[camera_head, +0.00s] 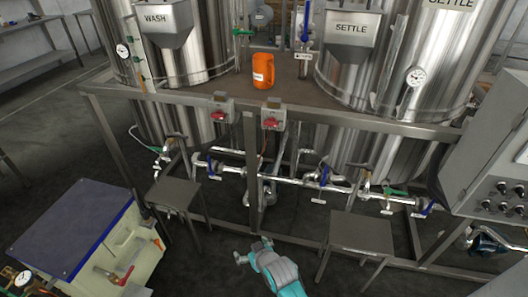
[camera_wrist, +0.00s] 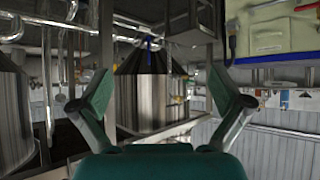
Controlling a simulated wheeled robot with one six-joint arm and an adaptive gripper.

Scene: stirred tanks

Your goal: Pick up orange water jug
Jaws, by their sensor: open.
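The orange water jug (camera_head: 263,71) stands upright on the raised platform between the steel tank marked WASH and the tank marked SETTLE, with a white label on its front. My gripper (camera_head: 254,248) is low in the head view, in front of the platform frame and well below and apart from the jug. In the wrist view my gripper (camera_wrist: 170,108) shows two dark green fingers spread wide with nothing between them. I cannot make out the jug in the wrist view.
The platform's front rail (camera_head: 320,114) carries two red-handled boxes (camera_head: 221,108). Pipes and valves run below, with small steel tables (camera_head: 361,233) in front. A cream machine with a blue top (camera_head: 72,228) is at left, a control cabinet (camera_head: 497,150) at right.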

